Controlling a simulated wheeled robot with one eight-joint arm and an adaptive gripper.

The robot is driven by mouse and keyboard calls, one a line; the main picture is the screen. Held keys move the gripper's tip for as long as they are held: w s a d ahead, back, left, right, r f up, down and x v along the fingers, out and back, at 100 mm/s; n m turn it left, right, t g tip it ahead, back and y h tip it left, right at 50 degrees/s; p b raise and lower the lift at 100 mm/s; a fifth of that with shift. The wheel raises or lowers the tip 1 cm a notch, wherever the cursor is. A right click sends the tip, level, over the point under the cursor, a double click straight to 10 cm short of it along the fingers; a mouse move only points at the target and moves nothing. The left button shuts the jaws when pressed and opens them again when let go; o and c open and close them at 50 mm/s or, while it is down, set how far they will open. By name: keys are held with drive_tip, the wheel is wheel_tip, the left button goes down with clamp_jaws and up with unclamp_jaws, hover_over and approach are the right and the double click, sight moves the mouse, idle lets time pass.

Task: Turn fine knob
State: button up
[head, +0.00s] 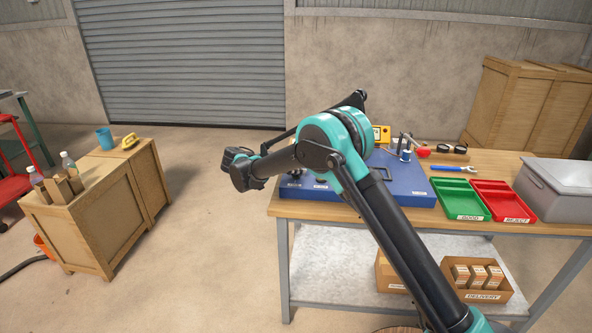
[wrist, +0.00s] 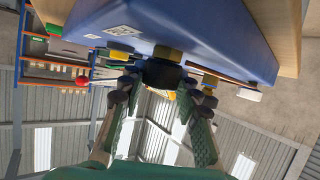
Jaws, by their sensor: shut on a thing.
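The blue unit (head: 405,190) lies on the workbench in the head view, partly hidden by my arm. In the wrist view its blue body (wrist: 215,30) fills the top, with several brass-coloured fittings along its edge. A dark knob (wrist: 162,73) sits in front of a brass fitting (wrist: 168,52), between my fingertips. I cannot read whether it is the fine knob. My gripper (wrist: 163,83) has one green-padded finger on each side of the knob and is shut on it.
The workbench (head: 510,170) holds a green tray (head: 460,198), a red tray (head: 502,200), a grey box (head: 565,185) and a blue-handled tool (head: 453,169). A yellow instrument (head: 381,133) stands behind the blue unit. Wooden crates (head: 100,215) stand left; floor between is clear.

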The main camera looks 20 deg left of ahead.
drive_tip(key=shift+m+g+h, duration=1.1)
drive_tip(key=shift+m+g, duration=0.3)
drive_tip(key=shift+m, duration=0.2)
drive_tip(key=shift+f, duration=0.1)
drive_tip(key=o, duration=1.2)
drive_tip(key=shift+r, duration=0.2)
wheel_tip(320, 180, up, 10)
drive_tip(key=shift+f, duration=0.15)
drive_tip(key=shift+d, duration=0.1)
